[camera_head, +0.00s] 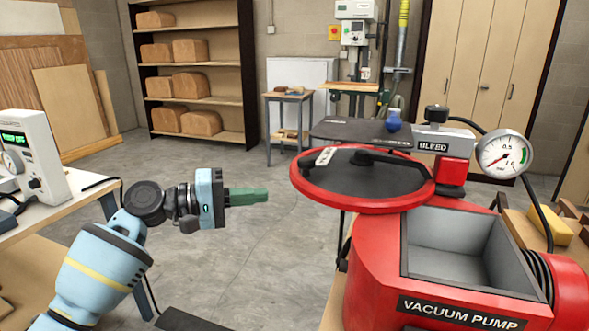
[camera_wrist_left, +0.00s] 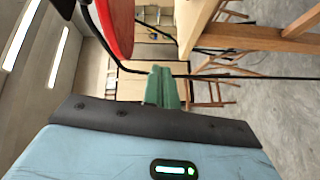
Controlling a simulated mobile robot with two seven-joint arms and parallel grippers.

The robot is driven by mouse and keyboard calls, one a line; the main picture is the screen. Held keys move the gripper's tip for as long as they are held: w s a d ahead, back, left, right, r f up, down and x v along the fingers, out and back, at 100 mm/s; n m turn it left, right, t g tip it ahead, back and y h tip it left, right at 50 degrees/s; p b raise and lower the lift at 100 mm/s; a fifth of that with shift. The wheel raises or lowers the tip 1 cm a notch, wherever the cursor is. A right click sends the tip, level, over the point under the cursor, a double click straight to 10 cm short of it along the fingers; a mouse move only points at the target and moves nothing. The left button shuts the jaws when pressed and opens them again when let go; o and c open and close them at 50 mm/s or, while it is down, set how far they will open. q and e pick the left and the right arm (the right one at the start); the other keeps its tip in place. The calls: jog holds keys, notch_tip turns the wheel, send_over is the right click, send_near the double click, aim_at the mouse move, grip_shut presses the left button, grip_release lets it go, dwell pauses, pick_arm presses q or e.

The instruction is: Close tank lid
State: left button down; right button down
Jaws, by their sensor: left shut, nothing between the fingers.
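The tank lid (camera_head: 330,190) is a round disc with a red rim and dark top, right of centre in the head view, lying roughly flat. A red curved edge (camera_wrist_left: 117,25), which looks like its rim, shows at the top of the wrist view. The red vacuum pump body (camera_head: 375,262) has an open, empty grey rectangular recess (camera_head: 450,245) below and right of the disc. What lies under the disc is hidden. My left gripper (camera_head: 266,195) has green fingers (camera_wrist_left: 161,85), shut and empty, pointing right, a little left of the rim and apart from it. My right gripper is out of view.
A bleed block (camera_head: 440,143), a pressure gauge (camera_head: 503,154) and a dark plate (camera_head: 345,130) with a blue knob (camera_head: 394,120) stand behind the disc. A white instrument (camera_head: 35,150) sits on a table at left. Open floor (camera_head: 240,245) lies below my left gripper.

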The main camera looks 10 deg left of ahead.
pick_arm(q)
jog(key=m+g+h, duration=0.1)
jog(key=g+h, duration=0.1)
send_near(293, 170)
jog(key=w+r, duration=0.3)
jog(key=w, duration=0.1)
jog(key=x, duration=0.6)
jog(key=p+x, duration=0.1)
jog(key=x, duration=0.3)
jog(key=shift+s+d+r, duration=0.15)
jog(key=shift+s+r, duration=0.05)
jog(key=shift+s, duration=0.2)
jog(key=shift+s+f+p, duration=0.15)
jog(key=shift+s+p, duration=0.15)
jog(key=shift+s, duration=0.8)
jog(key=shift+s+f, duration=0.15)
jog(key=shift+s, duration=0.3)
jog(key=shift+s+t, duration=0.1)
jog(key=shift+t, duration=0.3)
